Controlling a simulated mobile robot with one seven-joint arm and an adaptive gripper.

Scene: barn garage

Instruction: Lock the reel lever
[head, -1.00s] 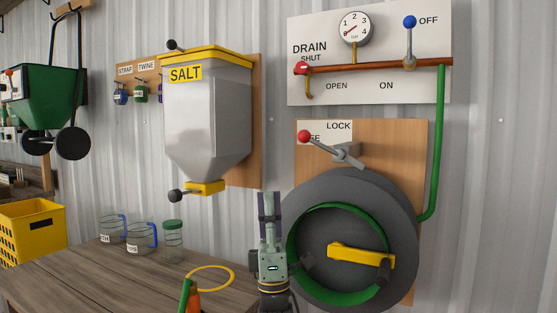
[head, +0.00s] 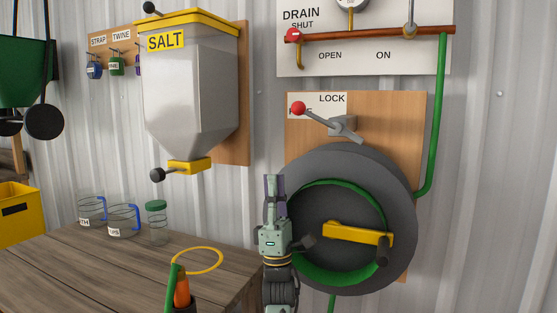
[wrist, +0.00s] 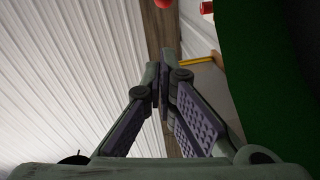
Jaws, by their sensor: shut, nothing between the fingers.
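The reel lever is a grey arm on a pivot (head: 345,126) with a red ball knob (head: 298,108). It points up and left, and the knob covers part of the left word on its label; LOCK (head: 332,98) is printed to the right. The hose reel (head: 400,200) is a large grey disc with a green inner drum and a yellow crank (head: 345,233). My gripper (head: 274,180) is shut and empty. It points up, below and left of the knob and apart from it, in front of the reel's left edge. In the wrist view its fingertips (wrist: 164,68) meet.
A DRAIN panel (head: 350,65) with a copper pipe and green hose is above the reel. A SALT hopper (head: 190,90) hangs to the left. Jars, a yellow ring (head: 220,262) and an orange-handled tool (head: 181,292) are on the workbench (head: 110,275).

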